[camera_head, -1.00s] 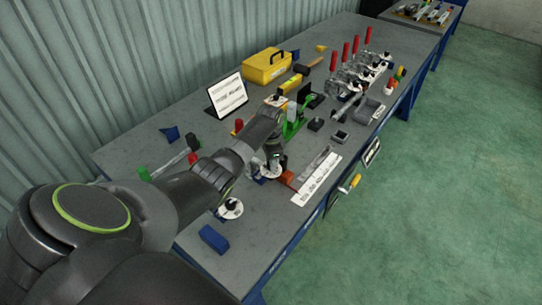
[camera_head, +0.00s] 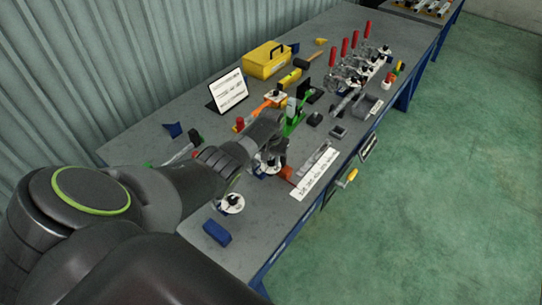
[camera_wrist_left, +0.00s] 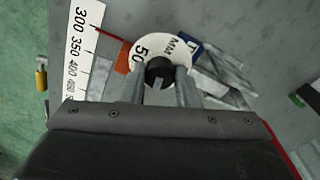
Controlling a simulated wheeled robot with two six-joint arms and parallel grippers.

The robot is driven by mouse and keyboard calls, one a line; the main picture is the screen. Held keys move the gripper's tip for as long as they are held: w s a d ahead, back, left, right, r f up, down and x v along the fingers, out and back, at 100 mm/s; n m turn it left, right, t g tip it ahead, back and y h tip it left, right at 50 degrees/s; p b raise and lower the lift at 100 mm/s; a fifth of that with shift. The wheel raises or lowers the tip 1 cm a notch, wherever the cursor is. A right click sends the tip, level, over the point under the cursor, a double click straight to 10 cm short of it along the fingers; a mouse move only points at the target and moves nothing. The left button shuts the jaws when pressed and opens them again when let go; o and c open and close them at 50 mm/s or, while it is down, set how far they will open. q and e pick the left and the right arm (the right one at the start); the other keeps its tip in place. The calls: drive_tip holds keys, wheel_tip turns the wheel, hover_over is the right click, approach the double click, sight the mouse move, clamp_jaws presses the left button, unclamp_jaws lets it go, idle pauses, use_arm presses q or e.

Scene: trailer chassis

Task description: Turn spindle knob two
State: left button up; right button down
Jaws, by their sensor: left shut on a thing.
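A black spindle knob (camera_wrist_left: 158,70) stands in the middle of a round white dial (camera_wrist_left: 143,47) marked "50" and "MM" in the left wrist view. My left gripper (camera_wrist_left: 164,76) is shut on this knob, one finger on each side, pointing down at the dial. In the head view my left gripper (camera_head: 270,155) is over the same white dial (camera_head: 259,170), and the wrist hides most of the knob. Another white dial with a black knob (camera_head: 231,202) sits nearer, at the bench's front end. My right gripper is not in view.
A white ruler strip (camera_head: 314,174) lies by the bench's right edge. A blue block (camera_head: 217,233) lies at the near end. Green clamp parts (camera_head: 292,124), a white sign (camera_head: 228,92), a yellow toolbox (camera_head: 266,60) and red-handled clamps (camera_head: 345,55) stand farther back.

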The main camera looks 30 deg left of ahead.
use_arm(q)
drive_tip(key=n, duration=0.3)
drive_tip(key=shift+r, duration=0.1)
drive_tip(key=n, duration=0.4)
drive_tip(key=shift+d+y, duration=0.1)
drive_tip(key=shift+y, duration=0.2)
drive_tip(key=n, duration=0.4)
drive_tip(key=shift+w+n, duration=0.1)
drive_tip(key=shift+n, duration=2.1)
drive_tip(key=o, duration=1)
drive_tip(key=shift+c, duration=0.2)
drive_tip(key=shift+d+r, duration=0.15)
drive_tip(key=shift+r, duration=1.2)
wheel_tip(320, 180, up, 14)
drive_tip(key=d+b, duration=0.1)
drive_tip(key=b, duration=0.1)
drive_tip(key=shift+s+d+r, duration=0.25)
drive_tip(key=shift+d, duration=0.05)
